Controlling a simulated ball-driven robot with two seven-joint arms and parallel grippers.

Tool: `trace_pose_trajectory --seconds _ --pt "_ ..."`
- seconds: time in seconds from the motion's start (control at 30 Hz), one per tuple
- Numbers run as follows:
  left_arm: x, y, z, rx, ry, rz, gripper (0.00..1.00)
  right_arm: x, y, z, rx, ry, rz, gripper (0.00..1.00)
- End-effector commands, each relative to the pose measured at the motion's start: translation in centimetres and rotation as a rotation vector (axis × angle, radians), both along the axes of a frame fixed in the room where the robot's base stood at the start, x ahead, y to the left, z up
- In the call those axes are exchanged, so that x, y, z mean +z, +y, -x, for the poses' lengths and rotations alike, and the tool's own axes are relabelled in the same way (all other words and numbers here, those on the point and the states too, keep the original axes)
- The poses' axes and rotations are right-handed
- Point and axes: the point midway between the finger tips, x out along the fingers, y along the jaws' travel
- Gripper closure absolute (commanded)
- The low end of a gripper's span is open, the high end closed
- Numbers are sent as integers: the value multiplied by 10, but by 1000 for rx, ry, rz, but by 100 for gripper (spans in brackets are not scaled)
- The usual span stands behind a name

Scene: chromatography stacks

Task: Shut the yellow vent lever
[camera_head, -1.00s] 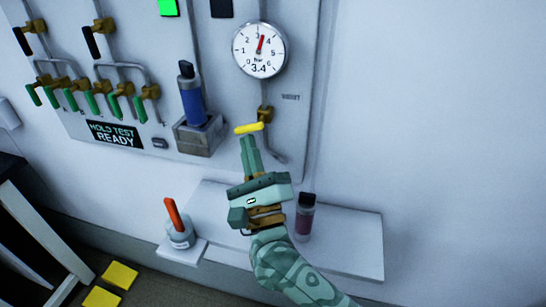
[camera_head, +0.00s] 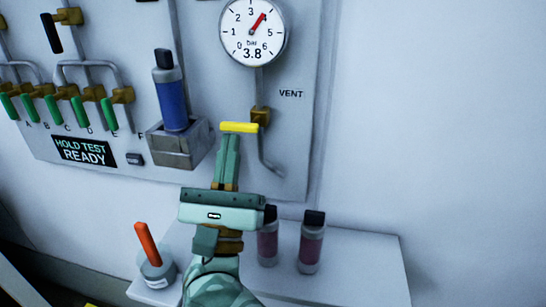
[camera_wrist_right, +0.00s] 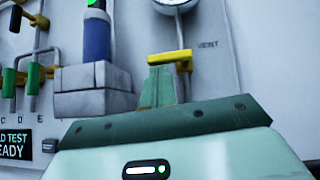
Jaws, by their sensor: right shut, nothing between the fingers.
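The yellow vent lever (camera_head: 239,127) lies horizontal, pointing left from a brass valve (camera_head: 261,116) under the gauge, beside the VENT label. It also shows in the right wrist view (camera_wrist_right: 168,58). My right gripper (camera_head: 228,140) is shut and empty, with its fingers pointing up. Its tips are right at the lever's underside in the picture; I cannot tell whether they touch it. In the right wrist view the finger tips (camera_wrist_right: 159,72) are just below the lever. The round gauge (camera_head: 253,31) reads 3.8 bar. My left gripper is not in view.
A blue cartridge (camera_head: 172,100) stands in a grey block holder (camera_head: 181,148) left of the lever. Several green-handled valves (camera_head: 78,111) are further left. Two dark-capped bottles (camera_head: 311,245) and an orange-handled item (camera_head: 150,255) stand below on the shelf (camera_head: 365,268).

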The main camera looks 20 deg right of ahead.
Motion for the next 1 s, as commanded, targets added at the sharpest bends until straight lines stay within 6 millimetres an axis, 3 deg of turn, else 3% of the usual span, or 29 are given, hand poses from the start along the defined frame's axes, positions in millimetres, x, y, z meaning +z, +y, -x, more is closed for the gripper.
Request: trace_pose_trajectory --seconds 0.57,1.0 --pt "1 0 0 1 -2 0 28 -6 3 5 -1 2 3 100" --pt "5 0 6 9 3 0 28 -74 37 64 1 4 2 100"
